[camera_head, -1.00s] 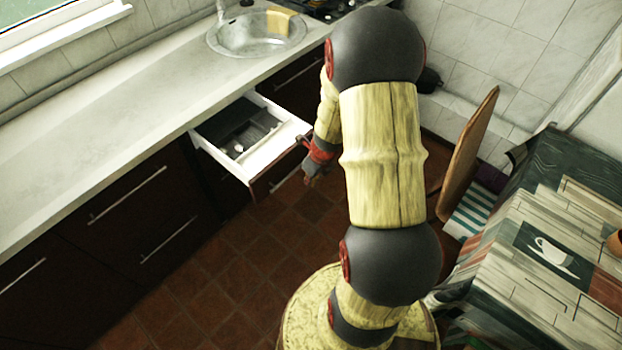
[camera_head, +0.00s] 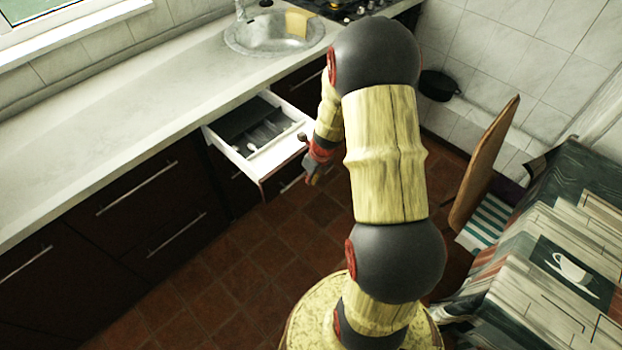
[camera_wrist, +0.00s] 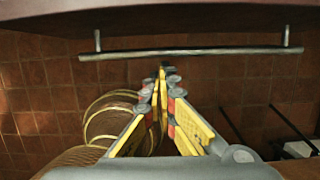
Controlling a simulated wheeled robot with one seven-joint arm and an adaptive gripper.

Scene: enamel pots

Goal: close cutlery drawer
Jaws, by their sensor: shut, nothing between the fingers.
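The cutlery drawer (camera_head: 262,150) is pulled out from under the counter, left of my arm in the head view. Its white walls and a dark tray with some cutlery inside show. In the wrist view its dark front (camera_wrist: 190,18) spans the top, with a metal bar handle (camera_wrist: 190,53) below it. My gripper (camera_head: 312,180) is beside the drawer's front right corner in the head view. In the wrist view my gripper (camera_wrist: 163,72) is shut and empty, its fingertips just below the middle of the handle. I cannot tell whether they touch it.
A pale counter (camera_head: 110,110) with a round sink (camera_head: 275,35) runs above dark closed drawers (camera_head: 135,190). A wooden chair (camera_head: 485,165) and a table with a patterned cover (camera_head: 550,265) stand at the right. Tiled floor (camera_head: 235,265) is free in front of the cabinets.

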